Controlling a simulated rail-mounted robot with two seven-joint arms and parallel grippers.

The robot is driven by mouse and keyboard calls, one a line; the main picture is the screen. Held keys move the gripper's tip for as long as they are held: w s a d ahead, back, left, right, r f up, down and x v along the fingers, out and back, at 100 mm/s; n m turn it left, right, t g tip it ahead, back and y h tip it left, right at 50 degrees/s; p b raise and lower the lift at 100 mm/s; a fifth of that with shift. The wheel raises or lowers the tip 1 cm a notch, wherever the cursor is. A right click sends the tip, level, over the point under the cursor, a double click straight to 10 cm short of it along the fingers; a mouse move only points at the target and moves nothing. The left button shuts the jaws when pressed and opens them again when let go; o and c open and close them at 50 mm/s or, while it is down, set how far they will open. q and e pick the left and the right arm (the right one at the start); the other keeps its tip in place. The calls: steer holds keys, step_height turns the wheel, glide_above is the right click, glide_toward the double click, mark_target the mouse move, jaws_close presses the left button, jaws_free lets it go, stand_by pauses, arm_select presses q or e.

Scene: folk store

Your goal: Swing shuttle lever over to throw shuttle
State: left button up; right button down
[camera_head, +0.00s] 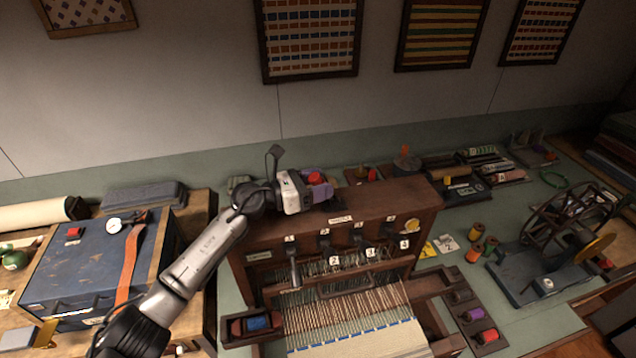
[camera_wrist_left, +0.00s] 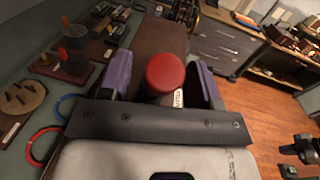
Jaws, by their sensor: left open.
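The shuttle lever's round red knob (camera_head: 315,178) is above the left part of the loom's dark wooden top beam (camera_head: 385,199). My left gripper (camera_head: 318,190) is at the knob, with purple fingers. In the left wrist view the red knob (camera_wrist_left: 165,73) lies between the two spread fingers of the open gripper (camera_wrist_left: 162,84), with a visible gap on the right. The lever's shaft is mostly hidden. A white label shows beside the knob. A dark shuttle with a blue spool (camera_head: 256,323) sits at the loom's left side.
Numbered levers hang on the loom front above the warp threads (camera_head: 345,310). A blue case (camera_head: 90,262) stands at left. A spool winder (camera_head: 555,250), loose spools and a tray of spools (camera_head: 472,314) are at right. Small boards lie behind the loom.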

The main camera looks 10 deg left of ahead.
arm_select(q)
steer(key=shift+c, duration=0.2)
jaws_close()
stand_by(0.3)
